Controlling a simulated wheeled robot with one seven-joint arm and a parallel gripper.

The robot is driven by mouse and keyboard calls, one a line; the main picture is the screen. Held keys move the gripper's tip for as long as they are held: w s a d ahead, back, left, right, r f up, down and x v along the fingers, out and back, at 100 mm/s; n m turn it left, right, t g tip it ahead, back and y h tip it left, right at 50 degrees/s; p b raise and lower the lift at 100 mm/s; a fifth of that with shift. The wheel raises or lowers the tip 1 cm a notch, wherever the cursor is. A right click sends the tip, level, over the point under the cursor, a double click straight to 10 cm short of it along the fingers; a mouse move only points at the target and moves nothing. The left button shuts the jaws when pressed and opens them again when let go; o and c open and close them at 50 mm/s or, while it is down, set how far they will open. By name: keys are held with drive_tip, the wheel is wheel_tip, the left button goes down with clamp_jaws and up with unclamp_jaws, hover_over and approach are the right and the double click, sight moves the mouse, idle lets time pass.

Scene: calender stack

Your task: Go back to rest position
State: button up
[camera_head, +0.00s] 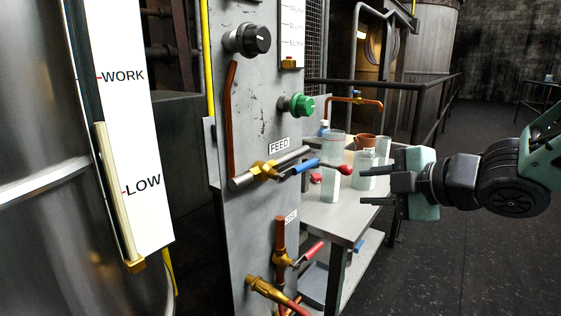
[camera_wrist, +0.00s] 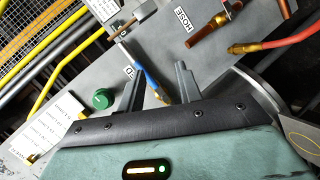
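My gripper (camera_head: 368,180) is at the right in the head view, with its fingers pointing left toward the panel. The fingers are apart and nothing shows between them. In the wrist view my gripper (camera_wrist: 158,68) also has its two fingers spread. The blue-handled lever of the FEED valve (camera_head: 300,168) lies left of the fingertips, apart from them as far as I can see. In the wrist view the blue lever (camera_wrist: 149,82) shows beyond the gap between the fingers.
The grey panel (camera_head: 255,105) carries a black knob (camera_head: 258,39), a green knob (camera_head: 300,105) and a red-handled valve (camera_head: 308,255). A table (camera_head: 330,219) with several glass vessels and a brown mug (camera_head: 365,141) stands behind my gripper. Dark open floor (camera_head: 450,260) lies at the right.

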drive_tip(key=s+a+f+m+g+h, duration=0.2)
drive_tip(key=s+f+m+g+h, duration=0.35)
drive_tip(key=s, duration=0.65)
drive_tip(key=s+a+f+m+g+h, duration=0.2)
drive_tip(key=s+f+m+g, duration=0.5)
drive_tip(key=s, duration=0.5)
wheel_tip(320, 180, up, 19)
drive_tip(key=m+t+p, duration=0.1)
drive_tip(key=t+p, duration=0.1)
drive_tip(key=p, duration=1.6)
drive_tip(key=shift+s, duration=0.45)
drive_tip(key=shift+m, duration=0.25)
